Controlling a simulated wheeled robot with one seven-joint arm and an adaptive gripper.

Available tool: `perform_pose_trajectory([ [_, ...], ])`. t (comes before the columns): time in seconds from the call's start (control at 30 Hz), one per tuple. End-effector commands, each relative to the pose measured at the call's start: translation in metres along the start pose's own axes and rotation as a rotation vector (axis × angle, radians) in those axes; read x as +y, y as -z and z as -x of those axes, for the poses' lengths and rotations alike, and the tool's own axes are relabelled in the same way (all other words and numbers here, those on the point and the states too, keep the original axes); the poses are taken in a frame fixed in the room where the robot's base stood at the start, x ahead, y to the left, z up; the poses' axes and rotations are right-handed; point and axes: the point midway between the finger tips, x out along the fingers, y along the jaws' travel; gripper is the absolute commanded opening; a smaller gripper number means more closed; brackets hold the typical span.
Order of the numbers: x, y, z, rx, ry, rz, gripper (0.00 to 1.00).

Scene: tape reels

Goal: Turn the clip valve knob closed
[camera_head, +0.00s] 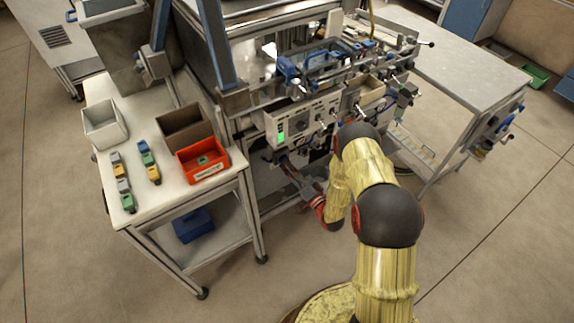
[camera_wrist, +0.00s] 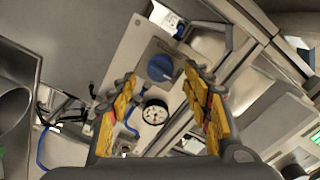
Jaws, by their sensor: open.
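A round blue knob (camera_wrist: 160,67) sits on a grey plate in the upper middle of the wrist view. My gripper (camera_wrist: 159,78) is open, with its yellow-padded fingers left and right of the knob in that picture. No contact with the knob shows, and I cannot tell how far it lies beyond the fingertips. In the head view my gripper (camera_head: 288,175) is low in front of the machine, below its control panel. I cannot make out the knob in the head view.
A round white gauge (camera_wrist: 155,112) sits just below the knob, with blue tubing nearby. In the head view, the control panel (camera_head: 302,122) with a green display is above my gripper. A side table (camera_head: 150,190) with an orange bin (camera_head: 203,160) stands to the left.

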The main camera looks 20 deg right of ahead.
Motion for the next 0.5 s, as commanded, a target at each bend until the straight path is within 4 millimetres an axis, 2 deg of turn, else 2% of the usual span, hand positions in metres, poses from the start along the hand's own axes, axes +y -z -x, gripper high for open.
perform_pose_trajectory([
  [0.2,0.001,-0.001,-0.027,0.0,0.0,0.002,0.49],
  [0.5,0.0,0.0,-0.034,0.0,-0.002,0.0,0.49],
])
